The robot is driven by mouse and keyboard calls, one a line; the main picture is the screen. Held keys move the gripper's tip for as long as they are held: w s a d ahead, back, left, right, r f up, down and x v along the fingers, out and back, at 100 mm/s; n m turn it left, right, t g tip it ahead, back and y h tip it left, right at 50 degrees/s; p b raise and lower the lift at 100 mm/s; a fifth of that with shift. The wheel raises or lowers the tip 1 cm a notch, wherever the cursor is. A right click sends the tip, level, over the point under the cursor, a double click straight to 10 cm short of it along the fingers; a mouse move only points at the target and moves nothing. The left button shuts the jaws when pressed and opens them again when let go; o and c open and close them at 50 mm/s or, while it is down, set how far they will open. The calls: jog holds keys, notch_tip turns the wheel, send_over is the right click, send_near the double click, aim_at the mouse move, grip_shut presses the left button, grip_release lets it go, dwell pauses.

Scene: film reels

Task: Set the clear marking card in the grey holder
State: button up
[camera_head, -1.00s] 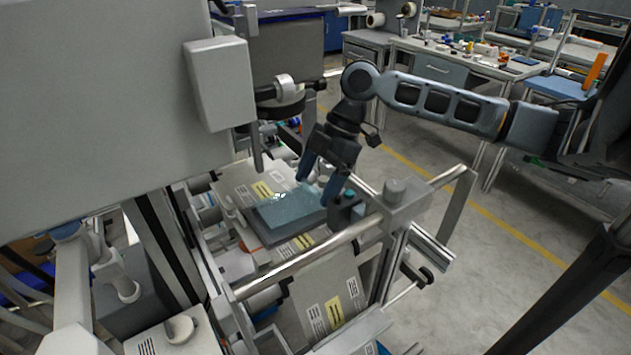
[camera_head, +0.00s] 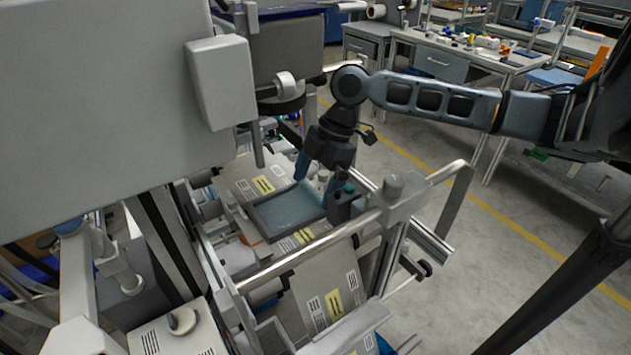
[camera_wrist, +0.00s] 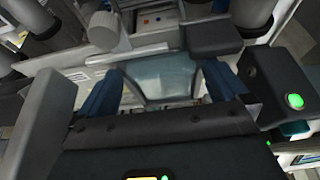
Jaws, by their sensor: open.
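The clear marking card (camera_head: 290,208) is a bluish see-through sheet. It lies flat inside the dark grey frame of the holder (camera_head: 268,234), above the printed web. The card also shows between my fingers in the wrist view (camera_wrist: 165,77). My gripper (camera_head: 313,178) is open, its blue fingers over the far right side of the holder and apart from each other. In the wrist view, my gripper (camera_wrist: 160,92) has a finger at each side of the card, with no clear contact. The arm hides part of the holder's far right corner.
A metal rail (camera_head: 310,252) runs in front of the holder. A grey block with a teal button (camera_head: 346,200) stands at its right. A large grey machine housing (camera_head: 110,90) fills the left. Open floor (camera_head: 480,250) lies to the right.

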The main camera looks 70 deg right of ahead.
jog(key=v, duration=0.7)
jog(key=shift+r+b, duration=0.3)
jog(key=shift+b, duration=0.15)
jog(key=shift+d, duration=0.15)
